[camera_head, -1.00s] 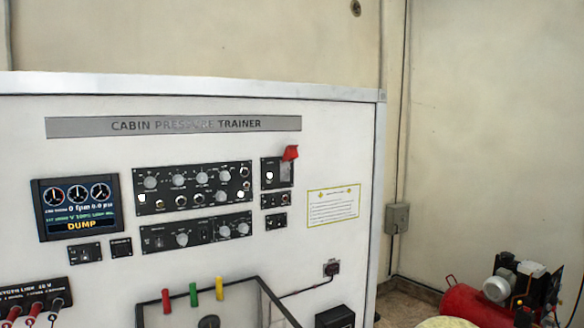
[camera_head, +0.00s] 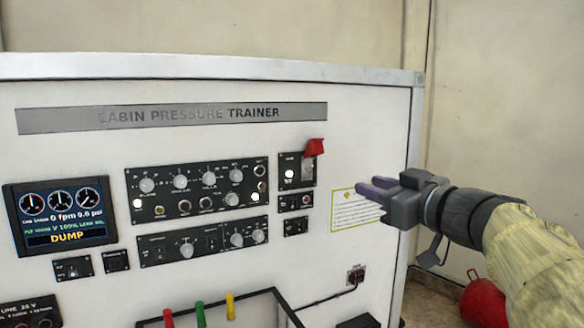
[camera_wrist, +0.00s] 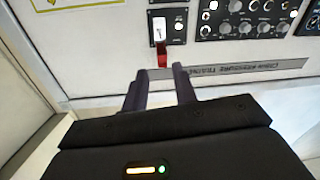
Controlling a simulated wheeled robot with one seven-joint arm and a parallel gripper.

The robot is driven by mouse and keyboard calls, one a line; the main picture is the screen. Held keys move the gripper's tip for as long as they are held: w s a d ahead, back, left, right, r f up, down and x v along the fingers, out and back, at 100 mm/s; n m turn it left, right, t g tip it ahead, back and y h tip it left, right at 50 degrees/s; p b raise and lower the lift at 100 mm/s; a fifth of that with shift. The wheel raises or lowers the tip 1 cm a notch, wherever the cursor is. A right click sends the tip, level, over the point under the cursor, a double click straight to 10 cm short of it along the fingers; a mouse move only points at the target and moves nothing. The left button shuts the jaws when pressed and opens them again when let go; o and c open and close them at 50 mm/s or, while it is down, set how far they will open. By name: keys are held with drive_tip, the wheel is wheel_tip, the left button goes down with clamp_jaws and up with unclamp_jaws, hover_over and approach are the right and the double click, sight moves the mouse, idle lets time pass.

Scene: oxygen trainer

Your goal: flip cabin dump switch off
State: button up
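The cabin dump switch panel (camera_head: 297,171) is a small black plate at the upper right of the trainer, with a lit white lamp and a grey switch plate. Its red guard (camera_head: 315,148) is raised and sticks out above the switch. My gripper (camera_head: 368,186) is open and empty, right of the panel in the head view, in front of the yellow-bordered label. In the upside-down wrist view, the red guard (camera_wrist: 162,61) appears just beyond my open fingertips (camera_wrist: 160,70), with the pale switch plate (camera_wrist: 159,28) beyond it. The toggle's position is too small to tell.
The display (camera_head: 61,215) reads DUMP. Knob panels (camera_head: 195,190) lie left of the switch, and small switch plates (camera_head: 295,202) sit below it. The trainer's right edge (camera_head: 412,150) is near my wrist. A red tank (camera_head: 485,300) stands on the floor at right.

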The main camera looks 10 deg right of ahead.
sight(311, 167)
drive_tip(key=shift+s+a, duration=0.1)
drive_tip(key=p+x, duration=0.4)
drive_tip(key=x, duration=1.3)
drive_tip(key=shift+w, duration=0.25)
drive_tip(key=shift+s, duration=0.1)
clamp_jaws()
